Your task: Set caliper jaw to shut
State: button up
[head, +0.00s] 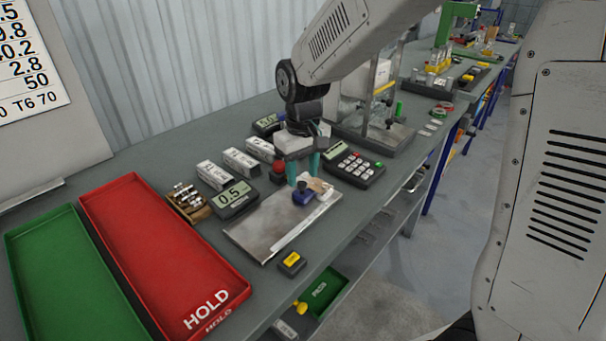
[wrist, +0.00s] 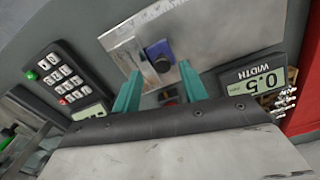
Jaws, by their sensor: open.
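The caliper jaw appears to be a small blue block with a dark round knob (head: 303,196), on a bare metal plate (head: 262,228). In the wrist view the blue block (wrist: 159,56) lies just beyond my fingertips, on the plate (wrist: 122,44). My gripper (head: 304,176) points down over the plate's far end, its two teal fingers apart and empty. In the wrist view my gripper (wrist: 159,72) has one finger on each side of the block; I cannot tell whether either touches it. A display (head: 235,197) beside the plate reads 0.5; the wrist view shows it (wrist: 252,82) labelled WIDTH.
A keypad unit (head: 354,165) stands right of the gripper and a red button (head: 278,168) close behind it. White boxes (head: 240,162) line the back. A yellow-topped button (head: 291,262) sits near the front edge. A red HOLD tray (head: 150,250) lies left.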

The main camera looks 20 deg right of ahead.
aim_at(303, 181)
notch_tip(303, 181, up, 7)
jog(key=shift+f, duration=0.2)
jog(key=s+d+r+m, duration=0.1)
jog(key=s+d, duration=0.2)
jog(key=s, duration=0.6)
jog(key=s+d+r+m+t, duration=0.1)
jog(key=s+d, duration=0.2)
jog(key=s, duration=0.5)
jog(key=s+d+r+m, duration=0.1)
jog(key=s+d, duration=0.2)
jog(key=s, duration=0.6)
jog(key=shift+s+d+r+m, duration=0.3)
jog(key=shift+d+r+m, duration=0.05)
jog(key=shift+m, duration=0.05)
